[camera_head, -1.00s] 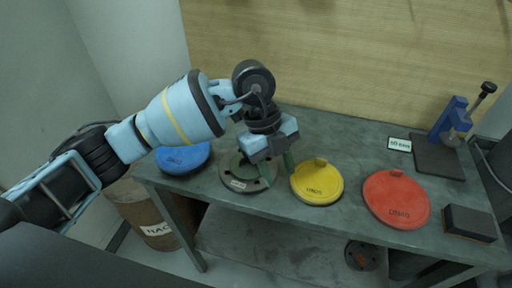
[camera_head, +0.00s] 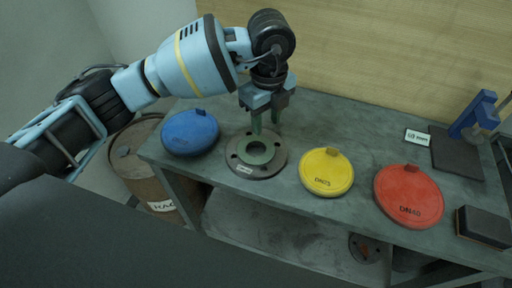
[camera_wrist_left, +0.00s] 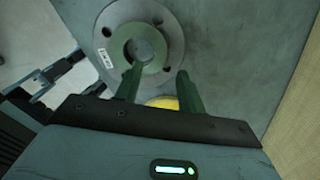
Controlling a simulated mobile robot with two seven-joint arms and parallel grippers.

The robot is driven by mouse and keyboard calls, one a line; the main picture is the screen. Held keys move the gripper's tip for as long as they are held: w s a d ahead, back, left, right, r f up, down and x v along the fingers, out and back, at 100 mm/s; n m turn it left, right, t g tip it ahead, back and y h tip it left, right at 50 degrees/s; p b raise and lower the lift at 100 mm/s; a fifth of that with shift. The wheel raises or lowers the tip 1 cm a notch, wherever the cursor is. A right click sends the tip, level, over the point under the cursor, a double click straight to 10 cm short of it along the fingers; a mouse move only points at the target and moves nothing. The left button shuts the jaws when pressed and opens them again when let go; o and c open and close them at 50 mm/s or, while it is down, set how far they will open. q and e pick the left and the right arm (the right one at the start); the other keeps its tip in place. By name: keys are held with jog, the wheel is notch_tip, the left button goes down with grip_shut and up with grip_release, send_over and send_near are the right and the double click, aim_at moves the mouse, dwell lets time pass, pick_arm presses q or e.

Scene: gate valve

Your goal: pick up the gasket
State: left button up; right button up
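The gasket, a green ring (camera_head: 241,150), lies around the centre hole of a dark grey round flange (camera_head: 279,160) on the workbench. In the left wrist view the ring (camera_wrist_left: 117,50) sits flat on the flange (camera_wrist_left: 172,34). My left gripper (camera_head: 266,127) points down at the flange's back edge, with its two green fingers apart and nothing between them. In the left wrist view one fingertip of the gripper (camera_wrist_left: 159,69) overlaps the ring's edge; I cannot tell whether it touches. The other finger is off the ring.
On the workbench (camera_head: 330,118) are a blue disc (camera_head: 190,135) at left, a yellow disc (camera_head: 327,175) and a red disc (camera_head: 408,198) at right. A black block (camera_head: 484,226) and a blue clamp (camera_head: 472,115) stand farther right. A brown barrel (camera_head: 140,165) is at left.

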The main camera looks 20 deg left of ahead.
aim_at(265, 141)
pick_arm(q)
notch_tip(265, 141, down, 5)
jog(key=shift+f, duration=0.1)
jog(key=shift+c, duration=0.2)
dwell(0.4)
grip_shut()
